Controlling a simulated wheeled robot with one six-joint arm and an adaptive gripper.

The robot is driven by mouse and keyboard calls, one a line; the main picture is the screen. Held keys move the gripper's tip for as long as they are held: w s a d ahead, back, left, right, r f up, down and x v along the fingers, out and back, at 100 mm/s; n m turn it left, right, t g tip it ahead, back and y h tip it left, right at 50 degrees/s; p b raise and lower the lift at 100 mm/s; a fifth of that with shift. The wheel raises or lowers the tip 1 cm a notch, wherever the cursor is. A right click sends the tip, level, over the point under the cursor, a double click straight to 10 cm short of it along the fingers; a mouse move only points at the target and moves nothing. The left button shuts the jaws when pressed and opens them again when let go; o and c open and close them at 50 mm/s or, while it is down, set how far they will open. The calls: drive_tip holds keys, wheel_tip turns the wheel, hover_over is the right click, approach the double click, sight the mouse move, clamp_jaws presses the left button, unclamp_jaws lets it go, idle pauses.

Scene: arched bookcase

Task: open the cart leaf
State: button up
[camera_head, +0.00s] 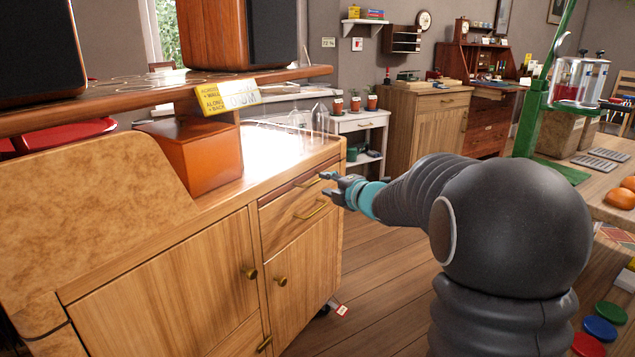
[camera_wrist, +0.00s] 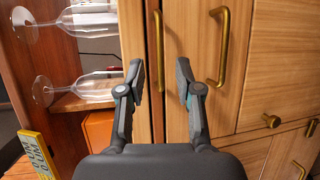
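The wooden cart (camera_head: 160,260) stands at the left of the head view. Just under its top edge is a narrow reddish leaf front (camera_head: 285,192) with a slim brass handle (camera_head: 306,184). In the wrist view this handle (camera_wrist: 158,45) runs up the middle of the picture. My gripper (camera_head: 328,182) is open and empty in front of the cart's end, close to the handle. In the wrist view, my gripper's fingers (camera_wrist: 160,82) stand on either side of the handle's line. Whether they touch it I cannot tell.
Below the leaf are a drawer with a larger brass handle (camera_wrist: 222,48) and a door with a round knob (camera_head: 281,281). Wine glasses (camera_head: 310,120) stand on the cart top beside an orange box (camera_head: 200,155).

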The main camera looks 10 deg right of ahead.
sight(318, 181)
drive_tip(key=shift+x, duration=3.05)
clamp_jaws()
